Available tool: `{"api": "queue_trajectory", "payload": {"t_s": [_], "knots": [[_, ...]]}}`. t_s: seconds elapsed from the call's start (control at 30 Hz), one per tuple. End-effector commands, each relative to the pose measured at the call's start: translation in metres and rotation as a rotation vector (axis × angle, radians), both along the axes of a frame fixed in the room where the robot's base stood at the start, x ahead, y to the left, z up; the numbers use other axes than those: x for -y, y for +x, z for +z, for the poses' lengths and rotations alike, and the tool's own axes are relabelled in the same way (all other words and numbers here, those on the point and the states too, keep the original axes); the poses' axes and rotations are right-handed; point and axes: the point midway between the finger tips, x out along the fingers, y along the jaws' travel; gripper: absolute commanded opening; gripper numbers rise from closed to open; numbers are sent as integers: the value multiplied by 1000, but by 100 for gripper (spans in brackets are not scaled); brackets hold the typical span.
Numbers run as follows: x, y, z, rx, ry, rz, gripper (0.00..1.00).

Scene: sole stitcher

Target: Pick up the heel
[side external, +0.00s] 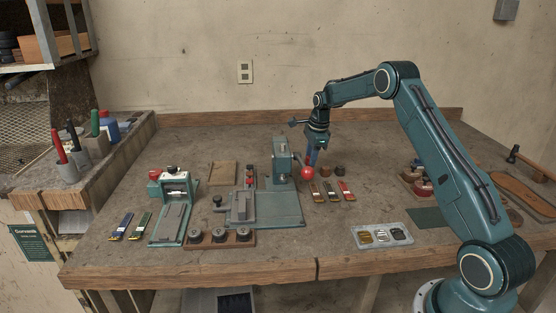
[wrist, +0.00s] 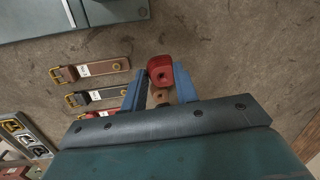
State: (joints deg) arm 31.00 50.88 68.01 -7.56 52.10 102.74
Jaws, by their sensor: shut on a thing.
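My gripper (wrist: 160,80) is shut on a red heel (wrist: 160,66), which sits between the tips of its two blue fingers in the wrist view. A brown round piece (wrist: 159,96) shows between the fingers, nearer the wrist. In the side external view my gripper (side external: 312,157) points down at the back of the bench, to the right of the teal press (side external: 280,165). I cannot make out the held heel there, or tell whether it is clear of the bench. Two brown pieces (side external: 325,171) (side external: 340,171) stand just right of the gripper.
Several buckled straps (side external: 331,192) lie in front. A grey tray of buckles (side external: 381,246) is nearer the front edge. A teal clamp fixture (side external: 172,209) stands left. The bench's back right is mostly clear.

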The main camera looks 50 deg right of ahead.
Motion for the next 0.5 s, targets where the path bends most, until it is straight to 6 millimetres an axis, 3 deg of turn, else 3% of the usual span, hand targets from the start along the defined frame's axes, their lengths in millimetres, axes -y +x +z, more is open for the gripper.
{"api": "queue_trajectory", "payload": {"t_s": [0.5], "knots": [[1, 1, 113, 2, -2, 1, 8]]}}
